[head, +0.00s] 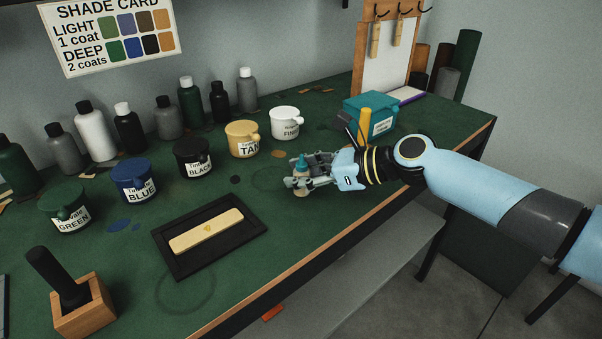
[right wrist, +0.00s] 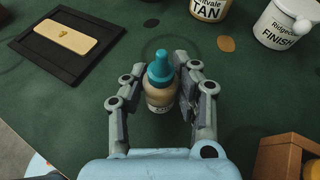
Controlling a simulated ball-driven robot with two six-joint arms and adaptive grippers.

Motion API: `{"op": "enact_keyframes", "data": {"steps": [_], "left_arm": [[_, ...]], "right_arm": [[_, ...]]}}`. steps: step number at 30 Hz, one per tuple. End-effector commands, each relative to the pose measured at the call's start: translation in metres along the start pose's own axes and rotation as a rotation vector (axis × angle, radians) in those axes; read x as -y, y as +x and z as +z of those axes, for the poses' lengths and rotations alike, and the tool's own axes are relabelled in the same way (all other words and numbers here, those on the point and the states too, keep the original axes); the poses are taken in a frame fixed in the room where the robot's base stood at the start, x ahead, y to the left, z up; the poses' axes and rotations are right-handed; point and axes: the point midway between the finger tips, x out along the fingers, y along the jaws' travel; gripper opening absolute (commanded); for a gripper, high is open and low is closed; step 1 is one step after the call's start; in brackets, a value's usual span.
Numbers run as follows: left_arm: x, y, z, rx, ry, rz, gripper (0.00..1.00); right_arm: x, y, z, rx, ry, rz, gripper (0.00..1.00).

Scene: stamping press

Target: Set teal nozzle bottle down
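The teal nozzle bottle, with a tan body and a teal nozzle cap (head: 301,163), is upright over the green bench near its front right part. It also shows between the fingers in the right wrist view (right wrist: 160,92). My right gripper (head: 300,178) is around it, one finger on each side. In the right wrist view my right gripper (right wrist: 166,72) is open, with narrow green gaps between the fingers and the bottle. The bottle's foot is partly hidden, so I cannot tell for sure whether it touches the bench. My left gripper is out of view.
A faint ring mark (right wrist: 160,48) lies just beyond the bottle. A black tray (head: 168,265) with a tan plate lies to the left. Several labelled pots, including tan (head: 243,139) and white finish (head: 286,122), stand behind. A teal box (head: 371,112) stands at the right.

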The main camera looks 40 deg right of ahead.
Motion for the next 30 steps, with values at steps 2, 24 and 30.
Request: {"op": "enact_keyframes", "data": {"steps": [2,24,30], "left_arm": [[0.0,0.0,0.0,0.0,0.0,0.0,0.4],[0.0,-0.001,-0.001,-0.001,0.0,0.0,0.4],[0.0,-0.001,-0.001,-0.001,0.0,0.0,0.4]], "right_arm": [[0.0,0.0,0.0,-0.001,0.0,0.0,0.39],[0.0,-0.067,0.0,-0.009,-0.007,0.004,0.5],[-0.001,-0.103,0.002,-0.006,-0.002,0.005,0.5]]}}
